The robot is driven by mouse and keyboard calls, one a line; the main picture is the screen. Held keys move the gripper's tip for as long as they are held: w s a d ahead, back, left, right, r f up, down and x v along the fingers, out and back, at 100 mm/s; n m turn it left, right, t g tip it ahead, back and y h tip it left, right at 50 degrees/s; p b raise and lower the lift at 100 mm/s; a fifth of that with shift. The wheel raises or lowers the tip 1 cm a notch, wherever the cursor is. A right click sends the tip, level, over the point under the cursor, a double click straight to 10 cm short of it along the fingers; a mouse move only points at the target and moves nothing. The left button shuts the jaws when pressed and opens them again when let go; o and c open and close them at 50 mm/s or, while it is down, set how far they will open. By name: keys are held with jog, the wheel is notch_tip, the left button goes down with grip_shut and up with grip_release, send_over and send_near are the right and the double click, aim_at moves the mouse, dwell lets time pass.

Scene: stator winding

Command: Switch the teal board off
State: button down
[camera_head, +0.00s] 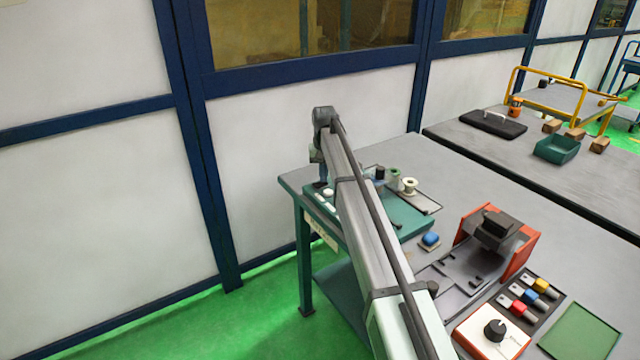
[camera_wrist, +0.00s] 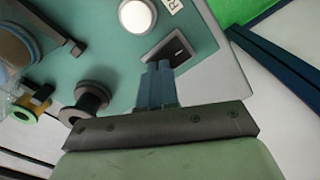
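In the wrist view the teal board (camera_wrist: 112,50) fills much of the upper left and centre. A dark rocker switch plate (camera_wrist: 170,51) sits near its edge, beside a white round button (camera_wrist: 137,17). My gripper (camera_wrist: 158,66) has its two blue-grey fingertips together with nothing between them. The tips overlap the near edge of the switch plate in this view; I cannot tell whether they touch it.
A dark spool (camera_wrist: 90,98) and other spools stand near the board; a white spool (camera_head: 409,186) shows in the head view. A blue block (camera_head: 431,239), a red-sided fixture (camera_head: 522,252) and a white box with a black knob (camera_head: 493,335) are to the right.

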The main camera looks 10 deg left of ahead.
jog(key=shift+f, duration=0.2)
jog(key=shift+r, duration=3.55)
